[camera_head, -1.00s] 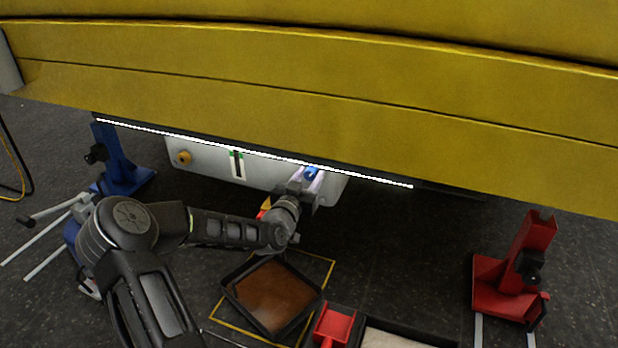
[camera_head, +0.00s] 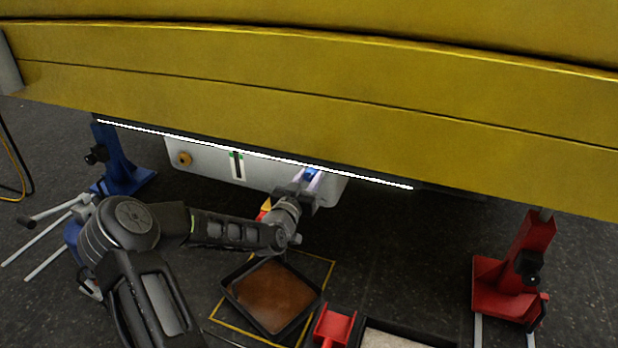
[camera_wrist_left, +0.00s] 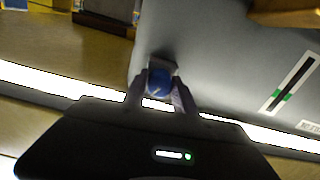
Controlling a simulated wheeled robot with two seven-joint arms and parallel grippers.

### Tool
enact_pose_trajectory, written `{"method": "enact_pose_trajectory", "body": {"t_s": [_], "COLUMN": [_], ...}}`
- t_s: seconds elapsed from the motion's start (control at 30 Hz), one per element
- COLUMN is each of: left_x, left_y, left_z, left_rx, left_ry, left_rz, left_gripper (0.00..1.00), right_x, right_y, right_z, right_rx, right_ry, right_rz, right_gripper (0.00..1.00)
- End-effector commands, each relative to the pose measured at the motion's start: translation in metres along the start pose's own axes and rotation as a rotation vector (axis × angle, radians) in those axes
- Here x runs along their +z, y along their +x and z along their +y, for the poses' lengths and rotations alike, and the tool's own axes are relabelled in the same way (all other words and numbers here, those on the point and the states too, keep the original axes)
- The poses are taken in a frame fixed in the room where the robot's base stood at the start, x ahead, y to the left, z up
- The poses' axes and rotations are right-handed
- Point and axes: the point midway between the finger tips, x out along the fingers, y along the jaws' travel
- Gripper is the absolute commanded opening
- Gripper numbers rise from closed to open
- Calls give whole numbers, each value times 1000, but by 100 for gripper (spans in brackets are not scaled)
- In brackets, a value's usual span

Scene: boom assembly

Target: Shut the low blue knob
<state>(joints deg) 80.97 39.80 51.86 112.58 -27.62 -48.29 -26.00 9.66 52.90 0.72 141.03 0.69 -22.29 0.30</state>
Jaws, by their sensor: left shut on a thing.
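The blue knob (camera_head: 311,174) is on the white-grey tank (camera_head: 262,176) under the yellow boom. It also shows in the left wrist view (camera_wrist_left: 160,82), with a small pale mark on its face. My left gripper (camera_head: 308,182) reaches up to it from below; in the left wrist view its two fingers (camera_wrist_left: 160,94) lie on either side of the knob and are shut on it. The fingers hide the knob's sides. My right gripper is in neither view.
The yellow boom (camera_head: 300,85) hangs low over the tank, with a bright light strip (camera_head: 250,153) along its lower edge. A blue stand (camera_head: 118,160) is at left, a red stand (camera_head: 515,270) at right. A tray of brown liquid (camera_head: 270,294) lies on the floor below.

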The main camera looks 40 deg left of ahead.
Motion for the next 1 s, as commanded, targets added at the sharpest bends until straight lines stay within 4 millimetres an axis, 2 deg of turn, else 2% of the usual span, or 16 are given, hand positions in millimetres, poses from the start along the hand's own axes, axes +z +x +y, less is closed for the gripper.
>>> {"method": "enact_pose_trajectory", "body": {"t_s": [0.37,1.0], "left_x": [-4,-3], "left_y": [0,0], "left_z": [1,1], "left_rx": [1,0], "left_ry": [-257,-864], "left_rz": [1,1], "left_gripper": [0,0], "right_x": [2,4], "right_y": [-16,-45], "right_z": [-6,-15], "right_rx": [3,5], "right_ry": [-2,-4], "right_rz": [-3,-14], "right_gripper": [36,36]}}
